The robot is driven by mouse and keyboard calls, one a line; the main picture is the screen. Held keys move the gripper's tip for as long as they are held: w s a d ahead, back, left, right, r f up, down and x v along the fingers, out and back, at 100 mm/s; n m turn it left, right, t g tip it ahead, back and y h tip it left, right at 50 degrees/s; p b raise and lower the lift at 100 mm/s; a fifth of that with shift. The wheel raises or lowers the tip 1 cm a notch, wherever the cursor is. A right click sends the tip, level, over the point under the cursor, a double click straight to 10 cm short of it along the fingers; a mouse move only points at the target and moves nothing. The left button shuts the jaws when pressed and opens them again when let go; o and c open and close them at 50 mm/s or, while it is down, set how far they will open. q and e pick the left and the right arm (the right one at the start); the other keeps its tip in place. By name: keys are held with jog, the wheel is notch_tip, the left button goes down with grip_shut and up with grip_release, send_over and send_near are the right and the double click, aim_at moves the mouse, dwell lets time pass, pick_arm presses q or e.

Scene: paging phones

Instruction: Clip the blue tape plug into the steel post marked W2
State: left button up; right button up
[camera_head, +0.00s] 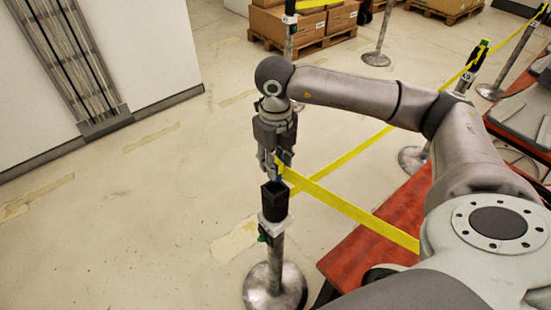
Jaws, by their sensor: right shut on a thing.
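My right gripper (277,162) is shut on the blue tape plug (279,178), which is mostly hidden between the fingers. A yellow tape (345,205) runs from the plug to the lower right. The gripper points down just above the black head (274,200) of a steel post (273,258) with a round base. The plug is at or just over the top of this head; I cannot tell whether they touch. No W2 mark is readable on the post. My left gripper is not in view.
A red-topped surface (362,256) lies to the right of the post, under my right arm. More posts with yellow tape stand behind, one at the right (464,82). Boxes (330,18) on a pallet are at the back. The floor on the left is clear up to the wall.

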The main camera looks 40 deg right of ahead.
notch_tip(320, 180, down, 4)
jog(key=b, duration=0.3)
jog(key=shift+f+b, duration=0.7)
jog(key=shift+b, duration=0.05)
jog(key=shift+b, duration=0.35)
dwell(0.6)
jog(key=shift+f+b, duration=0.55)
jog(key=shift+f, duration=0.05)
jog(key=o, duration=0.7)
jog(key=shift+o, duration=0.2)
jog(key=shift+r, duration=0.15)
